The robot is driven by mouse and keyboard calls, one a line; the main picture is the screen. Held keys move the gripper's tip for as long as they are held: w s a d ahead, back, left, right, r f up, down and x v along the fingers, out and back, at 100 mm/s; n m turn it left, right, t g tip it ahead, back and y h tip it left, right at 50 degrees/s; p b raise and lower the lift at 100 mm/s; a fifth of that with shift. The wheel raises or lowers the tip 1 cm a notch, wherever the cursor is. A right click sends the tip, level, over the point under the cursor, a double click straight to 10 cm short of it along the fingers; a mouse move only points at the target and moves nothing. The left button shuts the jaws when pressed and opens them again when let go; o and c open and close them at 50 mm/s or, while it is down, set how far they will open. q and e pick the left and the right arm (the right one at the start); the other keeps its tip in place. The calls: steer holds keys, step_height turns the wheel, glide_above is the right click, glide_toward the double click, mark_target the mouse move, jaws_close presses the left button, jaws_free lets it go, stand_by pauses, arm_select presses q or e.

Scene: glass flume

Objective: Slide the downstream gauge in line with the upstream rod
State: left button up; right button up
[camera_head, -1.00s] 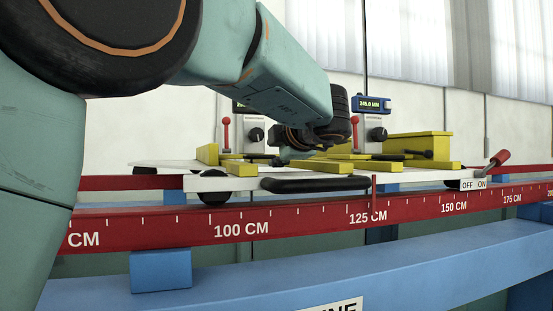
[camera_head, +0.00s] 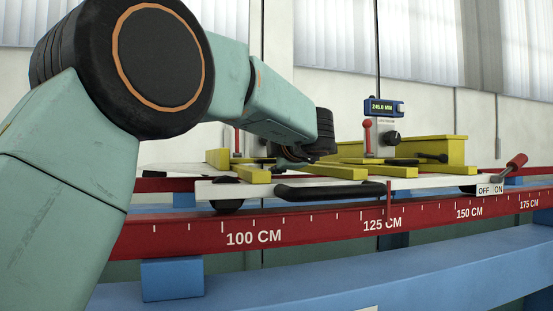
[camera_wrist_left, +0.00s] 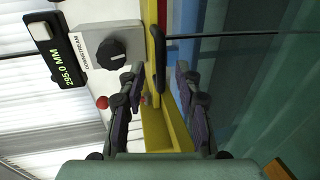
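The wrist view shows a grey gauge box (camera_wrist_left: 108,47) labelled DOWNSTREAM, with a black knob and a lit MM display (camera_wrist_left: 60,60). Another gauge is mostly hidden behind my left arm. I cannot make out the upstream rod. My left gripper (camera_wrist_left: 160,70) is open, its fingers apart on either side of a yellow bar (camera_wrist_left: 162,128); I see nothing gripped. It also shows above the carriage (camera_head: 290,155). My right gripper is out of view.
The white carriage (camera_head: 430,183) carries several yellow bars and a black handle (camera_head: 325,189). It rides above a red rail (camera_head: 330,227), with its red pointer (camera_head: 388,205) near 125 CM. Red-knobbed levers (camera_head: 367,135) stand beside the gauges. An OFF/ON lever (camera_head: 514,162) is at the right end.

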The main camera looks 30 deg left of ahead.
arm_select(q)
steer(key=shift+s+a, duration=0.3)
steer(key=shift+a, duration=0.25)
steer(key=shift+w+d+f, duration=0.2)
steer(key=shift+w+d, duration=0.6)
steer(key=shift+w, duration=0.1)
steer(key=shift+c, duration=2)
steer(key=shift+s+a+r, duration=0.1)
steer(key=shift+s+a, duration=0.45)
jaws_close()
steer(key=shift+w+d, duration=0.1)
steer(key=shift+d, duration=0.05)
